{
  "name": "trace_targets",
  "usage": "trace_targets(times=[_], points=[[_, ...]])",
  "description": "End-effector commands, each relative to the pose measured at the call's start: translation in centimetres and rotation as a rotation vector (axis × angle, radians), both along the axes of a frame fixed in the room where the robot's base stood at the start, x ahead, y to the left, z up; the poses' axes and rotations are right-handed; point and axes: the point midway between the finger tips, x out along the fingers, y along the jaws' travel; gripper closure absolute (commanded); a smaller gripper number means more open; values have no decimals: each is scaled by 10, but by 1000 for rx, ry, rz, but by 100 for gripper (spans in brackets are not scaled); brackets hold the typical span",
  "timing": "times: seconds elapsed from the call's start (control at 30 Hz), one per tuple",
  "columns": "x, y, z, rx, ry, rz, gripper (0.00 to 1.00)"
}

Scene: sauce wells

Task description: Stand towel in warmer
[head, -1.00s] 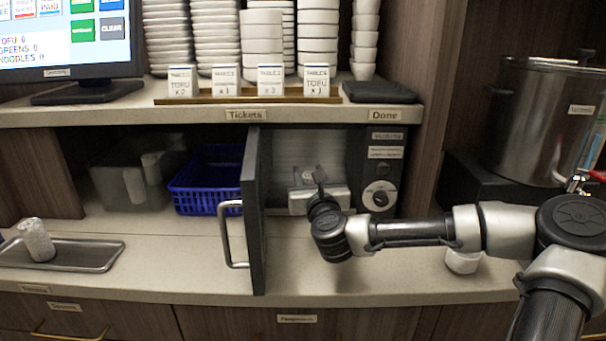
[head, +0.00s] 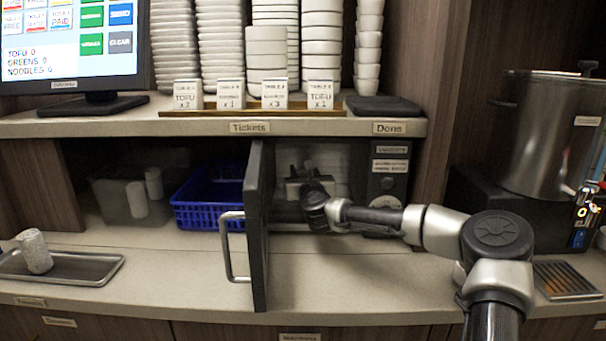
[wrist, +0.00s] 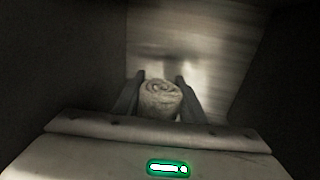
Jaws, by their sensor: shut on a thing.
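The towel warmer (head: 388,184) is a dark box under the shelf. Its door (head: 259,225) stands open towards me, with a metal handle. My gripper (wrist: 160,88) is inside the warmer's opening, shut on a rolled white towel (wrist: 160,101). The towel's spiral end faces the wrist camera. In the head view my wrist hides most of the towel and the fingers. Whether the towel touches the warmer's floor cannot be told. Another rolled towel (head: 35,251) leans upright on the metal tray (head: 75,267) at the left.
A blue basket (head: 209,213) and a clear bin (head: 118,198) with white rolls sit left of the door. The open door stands close to my gripper's left. Above are ticket cards (head: 231,96) and stacked bowls. A steel urn (head: 548,130) stands at right.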

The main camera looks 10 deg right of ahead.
Motion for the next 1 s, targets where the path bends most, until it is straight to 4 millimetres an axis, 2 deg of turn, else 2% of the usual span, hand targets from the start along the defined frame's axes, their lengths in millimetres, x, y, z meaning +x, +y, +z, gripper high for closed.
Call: trace_targets(times=[0.37,0.4,0.5,0.87,1.0], points=[[0,0,-4,-1,-3,0,88],[0,0,-3,0,-2,0,61],[0,0,-2,0,-2,0,44],[0,0,2,-1,-3,0,44],[-17,0,1,-2,-1,2,44]])
